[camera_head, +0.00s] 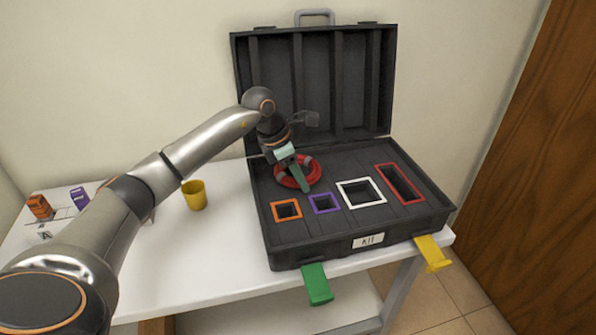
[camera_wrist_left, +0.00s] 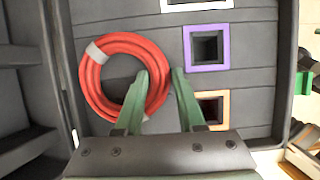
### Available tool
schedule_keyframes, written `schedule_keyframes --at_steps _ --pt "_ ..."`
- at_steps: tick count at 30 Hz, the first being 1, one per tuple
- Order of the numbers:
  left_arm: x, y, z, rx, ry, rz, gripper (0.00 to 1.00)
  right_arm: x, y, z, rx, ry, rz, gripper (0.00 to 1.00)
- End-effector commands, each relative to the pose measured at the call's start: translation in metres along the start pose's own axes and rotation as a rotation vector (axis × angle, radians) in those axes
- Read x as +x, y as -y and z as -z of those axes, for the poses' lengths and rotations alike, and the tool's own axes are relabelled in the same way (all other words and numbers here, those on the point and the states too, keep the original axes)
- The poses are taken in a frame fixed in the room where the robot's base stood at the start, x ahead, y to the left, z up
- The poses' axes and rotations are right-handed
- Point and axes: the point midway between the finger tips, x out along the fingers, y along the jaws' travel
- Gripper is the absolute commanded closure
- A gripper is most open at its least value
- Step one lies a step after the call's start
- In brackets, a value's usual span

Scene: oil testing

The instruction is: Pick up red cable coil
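The red cable coil (camera_head: 311,167) lies flat in the open dark case, behind the coloured slots; it shows as a ring with pale bands in the left wrist view (camera_wrist_left: 91,84). My left gripper (camera_head: 303,187) reaches down over it with green fingers. In the left wrist view its fingertips (camera_wrist_left: 161,72) are apart, one over the ring and one just outside it, with the ring's side between them. I cannot tell whether the fingers touch the coil. My right gripper is not in view.
The case (camera_head: 410,220) has orange (camera_head: 286,219), purple (camera_head: 324,212), white (camera_head: 342,204) and red (camera_head: 378,174) framed slots. Its raised lid (camera_head: 312,85) stands behind. A yellow cup (camera_head: 194,201) is left of the case. Green (camera_head: 316,290) and yellow (camera_head: 433,255) tabs stick out in front.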

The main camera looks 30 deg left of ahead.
Motion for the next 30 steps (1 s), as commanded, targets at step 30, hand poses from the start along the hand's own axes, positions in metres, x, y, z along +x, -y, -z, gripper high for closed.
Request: schedule_keyframes --at_steps 30 --pt "-0.0101 -0.0009 -0.0046 0.001 0.003 -0.003 1.00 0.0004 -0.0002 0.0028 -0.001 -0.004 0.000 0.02"
